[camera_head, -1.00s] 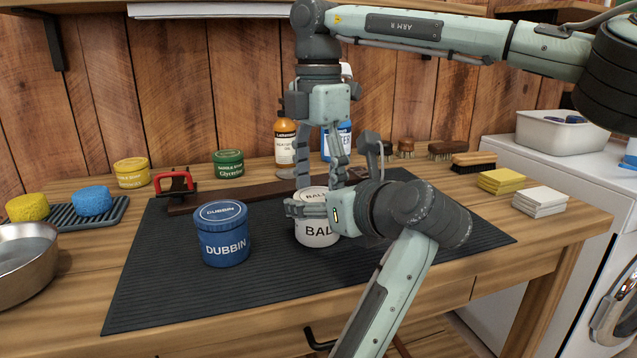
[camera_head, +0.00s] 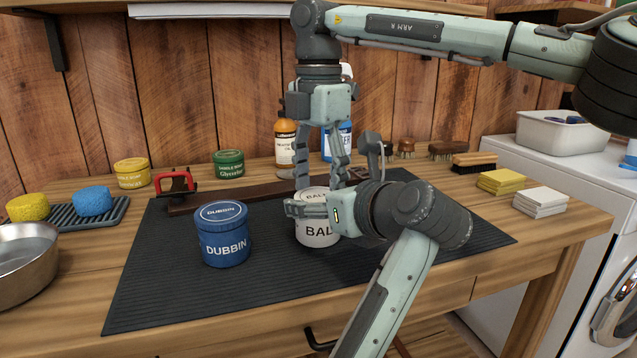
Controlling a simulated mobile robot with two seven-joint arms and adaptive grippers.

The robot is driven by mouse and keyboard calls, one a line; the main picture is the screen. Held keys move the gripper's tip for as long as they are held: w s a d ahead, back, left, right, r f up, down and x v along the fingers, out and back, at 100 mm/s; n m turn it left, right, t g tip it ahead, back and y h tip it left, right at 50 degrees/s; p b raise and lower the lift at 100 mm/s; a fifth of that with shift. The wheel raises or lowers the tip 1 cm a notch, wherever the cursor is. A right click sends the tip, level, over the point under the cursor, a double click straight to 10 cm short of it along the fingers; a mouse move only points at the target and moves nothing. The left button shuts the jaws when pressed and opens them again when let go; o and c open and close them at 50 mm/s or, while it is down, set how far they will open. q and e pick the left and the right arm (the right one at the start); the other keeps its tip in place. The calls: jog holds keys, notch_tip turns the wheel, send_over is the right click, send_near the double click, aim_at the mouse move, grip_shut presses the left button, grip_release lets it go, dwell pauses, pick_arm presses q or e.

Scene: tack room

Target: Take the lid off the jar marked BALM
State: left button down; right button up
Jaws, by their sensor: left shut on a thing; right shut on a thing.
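The white jar marked BALM (camera_head: 316,231) stands upright on the dark ribbed mat, its label partly hidden. Its white lid (camera_head: 312,194) sits at the jar's top; my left gripper hides most of the seam between them. My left gripper (camera_head: 312,210), reaching in from the lower right, is shut on the jar's upper body from the side. My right gripper (camera_head: 320,184) points straight down from above and is shut on the lid, one finger on each side. A blue DUBBIN jar (camera_head: 223,236) with its lid on stands just left of the BALM jar.
A red-handled tool (camera_head: 176,183) and a brown strap lie along the back of the mat (camera_head: 160,290). Bottles (camera_head: 285,140), a green tin (camera_head: 229,164) and brushes (camera_head: 474,161) stand behind. A metal bowl (camera_head: 24,262) is at left. The mat's front is clear.

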aim_at(319, 196)
pick_arm(q)
jog(key=shift+d, duration=0.15)
pick_arm(e)
jog(key=shift+s, duration=0.1)
jog(key=o, duration=1.3)
jog(key=shift+c, duration=0.2)
jog(key=shift+r, duration=0.1)
notch_tip(319, 196, up, 4)
jog(key=shift+r, duration=0.2)
jog(key=shift+c, duration=0.3)
notch_tip(319, 196, up, 3)
jog(key=m, duration=0.3)
jog(key=shift+m, duration=0.4)
jog(key=shift+f, duration=3.85)
jog(key=shift+c, duration=0.6)
